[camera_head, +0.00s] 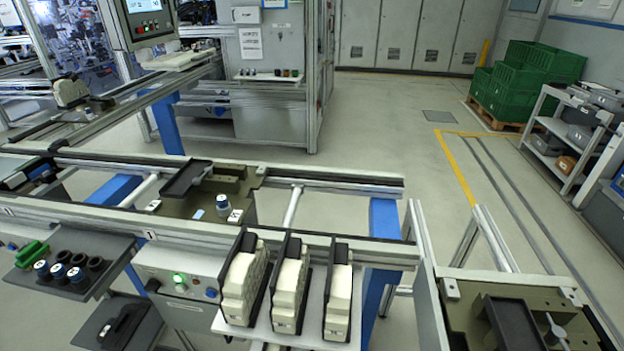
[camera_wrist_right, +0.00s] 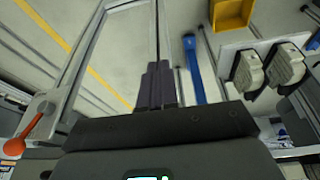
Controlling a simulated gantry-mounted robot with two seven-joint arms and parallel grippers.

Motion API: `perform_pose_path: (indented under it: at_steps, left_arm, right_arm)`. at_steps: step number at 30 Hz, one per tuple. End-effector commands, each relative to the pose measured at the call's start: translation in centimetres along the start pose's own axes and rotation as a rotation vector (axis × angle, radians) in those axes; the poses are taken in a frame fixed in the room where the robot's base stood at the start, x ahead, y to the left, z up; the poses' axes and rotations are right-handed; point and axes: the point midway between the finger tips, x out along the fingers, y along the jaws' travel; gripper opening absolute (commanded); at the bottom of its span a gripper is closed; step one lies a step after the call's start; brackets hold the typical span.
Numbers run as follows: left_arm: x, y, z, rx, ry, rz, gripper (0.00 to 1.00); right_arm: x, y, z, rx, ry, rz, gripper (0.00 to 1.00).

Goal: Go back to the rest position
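My right gripper (camera_wrist_right: 158,86) shows in the right wrist view. Its two dark fingers stand side by side with no visible gap and nothing between them, so it is shut and empty. It points out over the floor and the line frame, apart from the things around it. Neither gripper shows in the head view, and my left gripper is in no view.
Three cream parts in black holders (camera_head: 290,285) stand at the front of the line. A pallet (camera_head: 190,190) sits on the rails; a fixture (camera_head: 512,325) is at lower right. The wrist view shows an orange-knobbed lever (camera_wrist_right: 33,122) and a yellow bin (camera_wrist_right: 232,12).

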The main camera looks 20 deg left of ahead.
Motion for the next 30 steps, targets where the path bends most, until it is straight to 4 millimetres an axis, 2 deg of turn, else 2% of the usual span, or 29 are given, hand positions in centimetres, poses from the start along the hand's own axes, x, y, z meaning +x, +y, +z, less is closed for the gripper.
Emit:
perform_pose_path:
  at_steps: [1,5,8,30]
  left_arm:
    - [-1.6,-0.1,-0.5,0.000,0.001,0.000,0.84]
    - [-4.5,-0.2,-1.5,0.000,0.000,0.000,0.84]
    - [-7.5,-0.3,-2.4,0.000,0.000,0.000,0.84]
    - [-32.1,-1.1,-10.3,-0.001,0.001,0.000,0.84]
  right_arm:
    - [-1.6,0.1,-0.5,0.000,0.000,0.000,0.00]
    - [-4.5,0.2,-1.4,-0.002,-0.001,0.002,0.00]
    - [-7.5,0.4,-2.4,-0.005,-0.001,0.004,0.00]
    - [-32.2,1.1,-10.3,-0.004,0.001,0.003,0.00]
